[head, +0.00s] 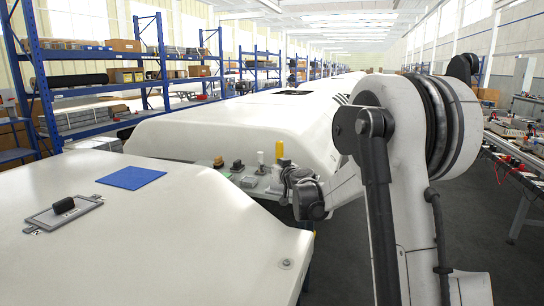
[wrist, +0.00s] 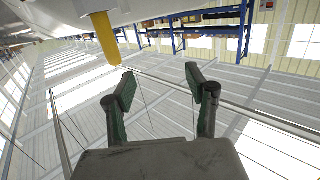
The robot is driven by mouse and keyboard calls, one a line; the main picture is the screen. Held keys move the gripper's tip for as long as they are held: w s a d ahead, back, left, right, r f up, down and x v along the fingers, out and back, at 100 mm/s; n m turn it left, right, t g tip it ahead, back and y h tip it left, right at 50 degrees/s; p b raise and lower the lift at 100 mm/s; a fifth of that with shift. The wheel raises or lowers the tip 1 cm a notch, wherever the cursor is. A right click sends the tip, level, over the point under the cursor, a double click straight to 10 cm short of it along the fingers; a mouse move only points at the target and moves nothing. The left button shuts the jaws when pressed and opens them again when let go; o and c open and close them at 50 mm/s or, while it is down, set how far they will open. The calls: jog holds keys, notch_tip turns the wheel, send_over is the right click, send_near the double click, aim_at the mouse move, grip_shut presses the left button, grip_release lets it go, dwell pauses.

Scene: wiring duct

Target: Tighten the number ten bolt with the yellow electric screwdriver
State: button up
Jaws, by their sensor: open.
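A yellow upright cylinder (head: 280,149), which looks like the electric screwdriver, stands on the grey tool tray (head: 250,183) between the white panels. The wrist view shows a yellow shaft (wrist: 103,38) at the upper left, beyond and left of the fingers. My gripper (wrist: 160,82) is open, with nothing between its two dark green-grey fingers. In the head view my arm's end is beside the tray, close to the yellow cylinder and apart from it; the fingers are hard to make out there. A round bolt-like fitting (head: 286,263) sits on the near white panel. No number is readable.
Other small tools, including a pale cylinder (head: 261,160) and a black knob (head: 237,166), crowd the tray. A blue square (head: 131,177) and a grey plate with a black handle (head: 64,208) lie on the near panel (head: 170,255). Blue shelving (head: 45,90) stands left.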

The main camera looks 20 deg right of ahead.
jog(key=w+d+f+m+h+p, duration=0.25)
jog(key=w+d+f, duration=0.25)
jog(key=d, duration=0.5)
jog(key=shift+n+t+h, duration=0.25)
jog(key=shift+t+h, duration=0.1)
jog(key=shift+t, duration=0.05)
jog(key=w+b, duration=0.1)
jog(key=w, duration=0.3)
jog(key=w+d, duration=0.1)
jog(key=w, duration=0.4)
jog(key=w+d+b, duration=0.1)
jog(key=w, duration=0.3)
jog(key=shift+w+f+b, duration=0.1)
jog(key=shift+w+b, duration=0.1)
jog(key=shift+b, duration=0.1)
jog(key=shift+c, duration=0.4)
grip_shut()
